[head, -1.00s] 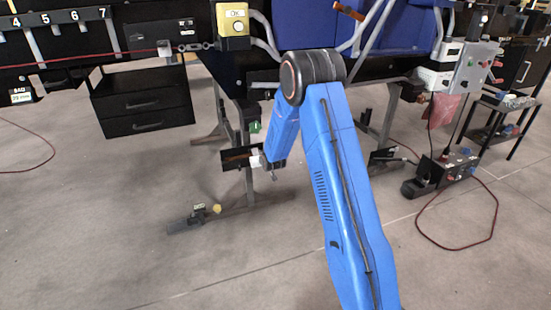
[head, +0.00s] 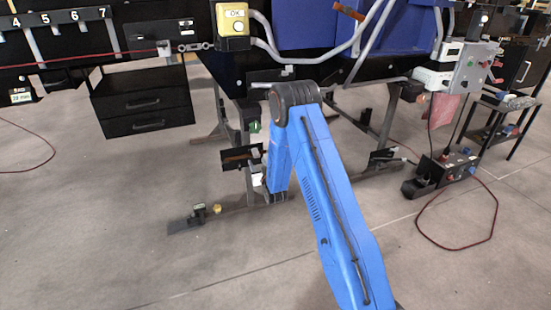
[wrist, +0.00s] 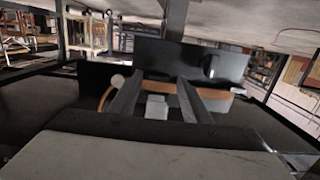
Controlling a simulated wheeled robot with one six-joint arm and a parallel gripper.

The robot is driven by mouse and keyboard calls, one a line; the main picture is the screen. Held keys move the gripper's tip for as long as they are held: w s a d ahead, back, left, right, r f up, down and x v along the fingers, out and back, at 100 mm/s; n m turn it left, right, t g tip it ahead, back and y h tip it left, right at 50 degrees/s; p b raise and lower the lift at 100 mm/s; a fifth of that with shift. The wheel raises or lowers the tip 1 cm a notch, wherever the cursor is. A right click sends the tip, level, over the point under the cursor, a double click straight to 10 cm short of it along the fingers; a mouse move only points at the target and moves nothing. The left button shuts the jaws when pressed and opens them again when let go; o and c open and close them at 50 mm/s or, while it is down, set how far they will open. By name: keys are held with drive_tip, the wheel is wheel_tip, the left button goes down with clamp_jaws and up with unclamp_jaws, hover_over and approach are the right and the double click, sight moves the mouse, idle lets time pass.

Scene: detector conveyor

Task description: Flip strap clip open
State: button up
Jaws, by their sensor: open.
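In the wrist view a dark upright panel (wrist: 190,62) stands ahead, with an orange-brown strap (wrist: 171,88) running across in front of it. A small white block (wrist: 157,108), which looks like the strap clip, shows on the strap between my fingers. I cannot tell whether its flap is up or down. My gripper (wrist: 158,80) is open, its two grey fingers apart on either side of the block; contact is unclear. In the head view the dark panel (head: 238,157) is beside a frame leg, left of my blue arm. The arm hides most of my gripper there.
A yellow OK button box (head: 232,19) and bent grey tubes hang above my arm. A black drawer unit (head: 145,102) is at left. A pedal box (head: 440,172) with a red cable lies on the floor at right. The front floor is clear.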

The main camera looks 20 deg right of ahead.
drive_tip(key=s, duration=1.7)
drive_tip(key=shift+r+g, duration=1.3)
drive_tip(key=shift+r, duration=4.65)
drive_tip(key=s+r+g, duration=0.3)
drive_tip(key=s+r, duration=0.7)
drive_tip(key=shift+a, duration=0.35)
drive_tip(key=shift+f, duration=0.1)
